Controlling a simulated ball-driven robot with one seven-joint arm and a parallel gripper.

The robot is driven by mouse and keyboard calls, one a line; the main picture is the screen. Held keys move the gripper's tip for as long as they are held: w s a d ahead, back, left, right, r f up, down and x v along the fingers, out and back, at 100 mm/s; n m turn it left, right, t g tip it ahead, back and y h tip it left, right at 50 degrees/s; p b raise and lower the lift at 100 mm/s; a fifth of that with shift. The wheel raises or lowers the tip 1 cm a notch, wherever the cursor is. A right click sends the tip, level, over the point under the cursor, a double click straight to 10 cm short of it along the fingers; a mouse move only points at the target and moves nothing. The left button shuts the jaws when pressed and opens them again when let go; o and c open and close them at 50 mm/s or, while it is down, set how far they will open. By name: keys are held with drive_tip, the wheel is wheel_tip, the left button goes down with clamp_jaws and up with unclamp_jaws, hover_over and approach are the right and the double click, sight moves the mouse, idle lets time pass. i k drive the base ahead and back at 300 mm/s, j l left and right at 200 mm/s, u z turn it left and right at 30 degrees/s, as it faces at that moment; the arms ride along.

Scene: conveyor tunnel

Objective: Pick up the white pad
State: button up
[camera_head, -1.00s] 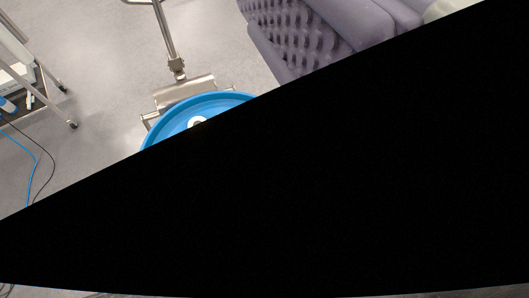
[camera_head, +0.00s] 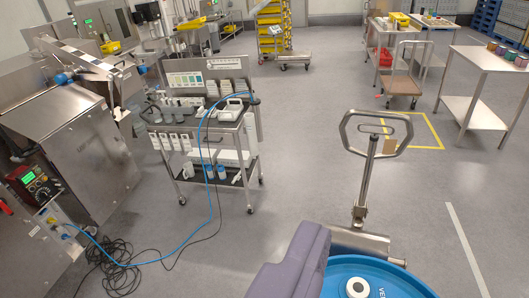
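No white pad can be made out for certain. A steel cart (camera_head: 222,142) stands left of centre in the head camera view with several white items. A white box-like item (camera_head: 231,110) sits at the right of its top. White containers (camera_head: 172,142) hang along its front. These are too small to tell whether one is a pad. My gripper is not in view, so what it holds cannot be seen.
Blue and black cables (camera_head: 160,262) run from the steel machine (camera_head: 83,150) at left to the cart. A steel table (camera_head: 487,62) and a platform trolley (camera_head: 402,82) stand at right. The middle floor (camera_head: 300,130) is clear.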

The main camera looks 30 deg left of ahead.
sight(201, 111)
drive_tip(key=k+j, duration=0.15)
drive_tip(key=j, duration=0.2)
drive_tip(key=k+j, duration=0.15)
drive_tip(key=j, duration=0.15)
drive_tip(key=k+j, duration=0.2)
drive_tip(key=j, duration=0.15)
drive_tip(key=k+j, duration=0.15)
drive_tip(key=j, duration=0.2)
drive_tip(key=i+j, duration=0.1)
drive_tip(key=j, duration=0.4)
drive_tip(key=j+u, duration=0.1)
drive_tip(key=j, duration=0.4)
drive_tip(key=i+j, duration=0.15)
drive_tip(key=j, duration=0.35)
drive_tip(key=i+j, duration=0.3)
drive_tip(key=i, duration=0.2)
drive_tip(key=i+j+u, duration=0.15)
drive_tip(key=i+j, duration=0.2)
drive_tip(key=i, duration=0.15)
drive_tip(key=i+l+u, duration=0.2)
drive_tip(key=i, duration=3.6)
drive_tip(key=j, duration=0.1)
